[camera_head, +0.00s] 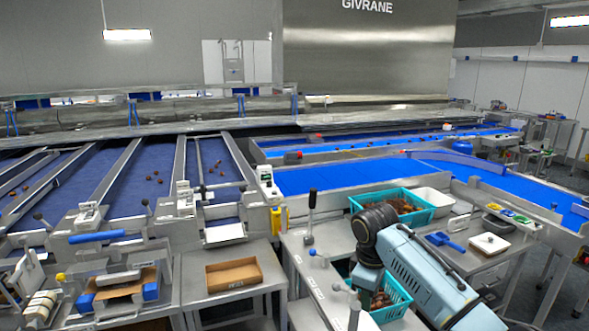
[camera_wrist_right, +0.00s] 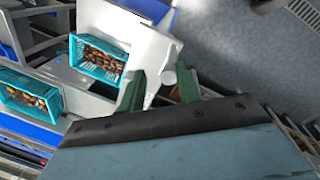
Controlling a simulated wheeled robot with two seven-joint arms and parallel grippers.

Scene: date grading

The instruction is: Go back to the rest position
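My right arm (camera_head: 425,275) comes in from the lower right in the head view, over the grey side table. Its fingers cannot be made out there. In the right wrist view my right gripper (camera_wrist_right: 160,88) shows two green fingers standing apart, with nothing held between them. The tables and floor lie beyond the fingers. My left gripper is in neither view.
A teal basket of dates (camera_head: 422,217) stands behind my right arm. Another teal basket (camera_head: 402,302) is partly hidden by it. A white tray (camera_head: 489,244) and blue scoop (camera_head: 446,243) lie right of the arm. A cardboard tray (camera_head: 233,281) sits left. Blue conveyors (camera_head: 330,178) run behind.

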